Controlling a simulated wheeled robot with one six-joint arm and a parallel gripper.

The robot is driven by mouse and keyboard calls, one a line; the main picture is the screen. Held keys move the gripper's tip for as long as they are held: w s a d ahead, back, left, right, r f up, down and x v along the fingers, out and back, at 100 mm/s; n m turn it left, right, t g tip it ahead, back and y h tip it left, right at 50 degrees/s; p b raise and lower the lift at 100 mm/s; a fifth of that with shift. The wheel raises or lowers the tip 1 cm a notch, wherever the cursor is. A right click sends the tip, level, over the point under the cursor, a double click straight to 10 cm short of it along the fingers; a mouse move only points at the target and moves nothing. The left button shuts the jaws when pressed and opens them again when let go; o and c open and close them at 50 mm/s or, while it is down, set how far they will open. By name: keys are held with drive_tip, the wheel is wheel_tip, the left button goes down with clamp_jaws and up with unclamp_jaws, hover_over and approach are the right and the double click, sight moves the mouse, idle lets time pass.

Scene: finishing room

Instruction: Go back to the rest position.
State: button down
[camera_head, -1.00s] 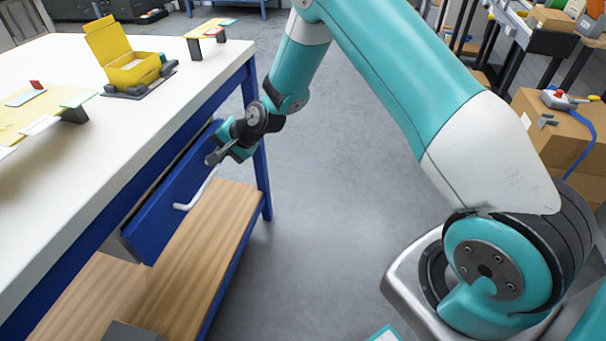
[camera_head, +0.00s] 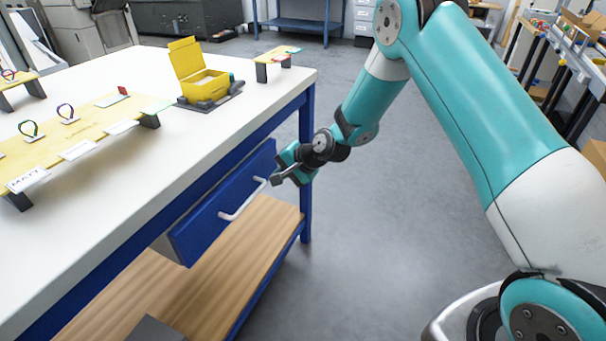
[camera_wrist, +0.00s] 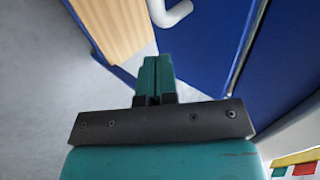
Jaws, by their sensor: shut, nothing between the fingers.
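My gripper (camera_head: 286,174) is shut and empty. It hangs beside the blue drawer (camera_head: 225,203) of the workbench, near the far end of the drawer's white handle (camera_head: 242,200). In the wrist view, my shut fingers (camera_wrist: 155,65) point toward the blue drawer front (camera_wrist: 205,45), with the white handle (camera_wrist: 172,14) just beyond them. The fingers look apart from the handle. The drawer front stands out from the bench, with part of its grey side showing.
The white bench top (camera_head: 215,130) holds an open yellow box (camera_head: 205,84) and a yellow board (camera_head: 85,125) with small loops and labels. A wooden lower shelf (camera_head: 265,225) lies under the drawer. Grey floor (camera_head: 390,240) to the right is clear.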

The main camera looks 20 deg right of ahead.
drive_tip(key=v, duration=1)
drive_tip(key=s+a+r+n+g+p, duration=0.2)
drive_tip(key=s+a+r+n+p, duration=0.15)
drive_tip(key=s+r, duration=0.45)
drive_tip(key=s+a+r+n+g+p, duration=0.25)
drive_tip(key=s+a+r+n, duration=0.2)
drive_tip(key=r, duration=0.55)
drive_tip(key=s+r+n+g+h+p, duration=0.1)
drive_tip(key=s+r+n, duration=0.3)
drive_tip(key=s, duration=0.5)
drive_tip(key=s+d+r+n+g+h+p, duration=0.1)
drive_tip(key=s+r+n+p, duration=0.3)
drive_tip(key=s, duration=0.6)
drive_tip(key=shift+s+r, duration=0.15)
drive_tip(key=shift+r, duration=0.7)
